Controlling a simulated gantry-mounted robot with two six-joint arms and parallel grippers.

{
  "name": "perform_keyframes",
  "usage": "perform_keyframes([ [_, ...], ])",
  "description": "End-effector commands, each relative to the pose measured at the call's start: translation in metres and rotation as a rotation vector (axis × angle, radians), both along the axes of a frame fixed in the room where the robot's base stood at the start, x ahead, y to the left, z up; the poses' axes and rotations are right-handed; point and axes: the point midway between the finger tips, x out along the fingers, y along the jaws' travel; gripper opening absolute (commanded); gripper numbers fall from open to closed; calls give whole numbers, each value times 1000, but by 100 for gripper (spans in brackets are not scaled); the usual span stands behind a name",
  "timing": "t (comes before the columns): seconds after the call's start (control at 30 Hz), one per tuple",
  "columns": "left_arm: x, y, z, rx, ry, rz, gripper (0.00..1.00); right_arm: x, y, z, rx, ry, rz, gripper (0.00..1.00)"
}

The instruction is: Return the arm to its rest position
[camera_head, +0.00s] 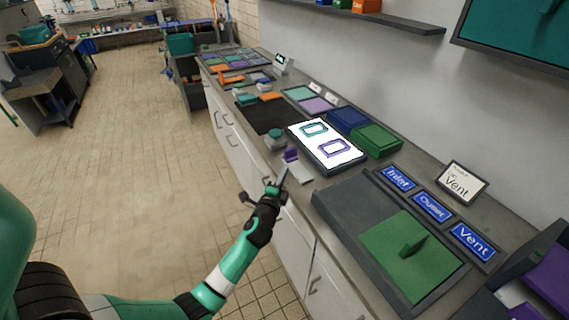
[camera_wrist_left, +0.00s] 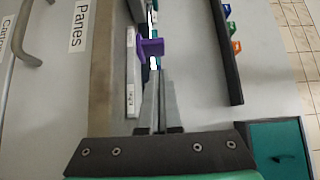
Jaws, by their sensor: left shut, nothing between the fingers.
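My left arm (camera_head: 238,262) reaches in from the lower left of the head view toward the counter. My left gripper (camera_head: 284,176) is at the counter's front edge, with its fingers shut and empty. In the left wrist view its fingers (camera_wrist_left: 160,105) lie close together. A purple piece (camera_wrist_left: 151,47) shows just beyond the fingertips there. In the head view the purple piece (camera_head: 291,156) stands near a small white block, close to the gripper. I cannot tell whether the fingertips touch it. My right gripper is not in view.
The counter (camera_head: 322,183) runs along the wall. A white board with teal and purple outlines (camera_head: 327,146) lies on it. A shelf (camera_head: 370,20) hangs above. The floor left is open.

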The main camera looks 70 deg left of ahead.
Motion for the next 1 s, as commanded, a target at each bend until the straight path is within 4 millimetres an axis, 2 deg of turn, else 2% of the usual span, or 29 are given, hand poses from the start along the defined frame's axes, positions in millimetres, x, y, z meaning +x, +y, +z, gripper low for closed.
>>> perform_keyframes([
  [0.2, -6, -13, 0, 1, -1, -6, 0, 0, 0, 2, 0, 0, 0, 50],
  [0.8, -5, -14, 0, 0, -1, -8, 0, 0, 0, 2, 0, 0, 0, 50],
  [0.87, 1, -20, 3, 1, -3, -23, 0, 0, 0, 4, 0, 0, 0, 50],
  [0.93, 17, -32, 17, 12, -20, -58, 0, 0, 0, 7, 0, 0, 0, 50],
  [1.0, 42, -49, 45, 36, -61, -108, 0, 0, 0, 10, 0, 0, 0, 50],
])
